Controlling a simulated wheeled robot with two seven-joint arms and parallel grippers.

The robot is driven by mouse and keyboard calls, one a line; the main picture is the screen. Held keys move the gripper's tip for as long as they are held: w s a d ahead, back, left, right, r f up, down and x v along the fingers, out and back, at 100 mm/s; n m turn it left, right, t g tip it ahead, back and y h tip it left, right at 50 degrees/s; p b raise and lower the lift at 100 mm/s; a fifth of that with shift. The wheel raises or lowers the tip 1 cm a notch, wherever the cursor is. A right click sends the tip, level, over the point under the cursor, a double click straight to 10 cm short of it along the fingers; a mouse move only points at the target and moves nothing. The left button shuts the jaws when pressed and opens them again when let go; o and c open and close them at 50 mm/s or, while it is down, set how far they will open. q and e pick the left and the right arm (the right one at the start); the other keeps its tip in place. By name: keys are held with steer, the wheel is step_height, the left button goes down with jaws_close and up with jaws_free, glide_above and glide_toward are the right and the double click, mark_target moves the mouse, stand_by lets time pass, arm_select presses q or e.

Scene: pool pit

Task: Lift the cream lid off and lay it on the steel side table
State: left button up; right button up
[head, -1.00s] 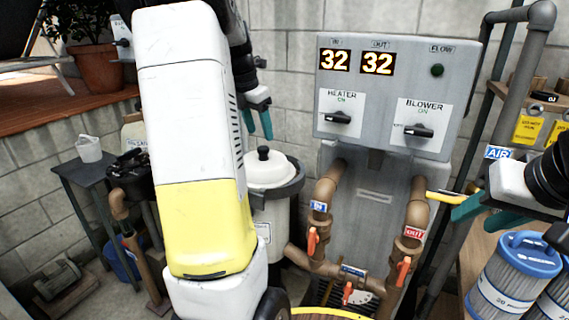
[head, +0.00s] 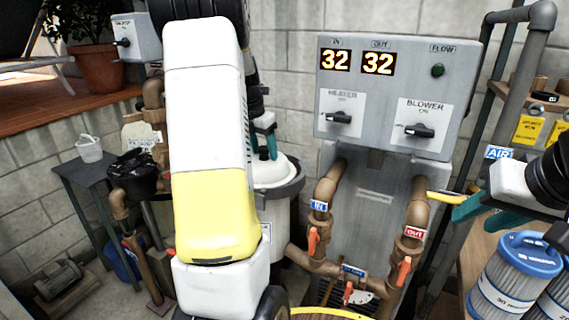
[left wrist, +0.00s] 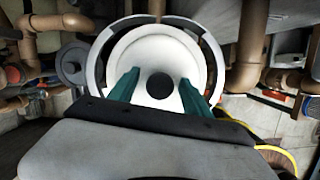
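The cream lid (head: 284,172) is a pale dome on a round grey filter housing (head: 281,222), right of my arm in the head view. In the left wrist view the lid (left wrist: 160,50) is face-on, with its black knob (left wrist: 160,86) in the middle. My left gripper (head: 264,152) is just above the lid. Its teal fingers (left wrist: 158,90) are open, one on each side of the knob, with gaps showing. The steel side table (head: 76,172) stands at the left. My right gripper (head: 462,214) is open at the right.
Brown pipes and a black-topped fitting (head: 133,170) stand between table and housing. A grey control panel (head: 395,90) and pipes with orange valves (head: 313,241) are right of the lid. Blue-capped filter cartridges (head: 528,255) stand front right.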

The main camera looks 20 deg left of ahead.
arm_select(q)
jaws_close()
steer(key=shift+r, duration=0.1)
stand_by(1.1)
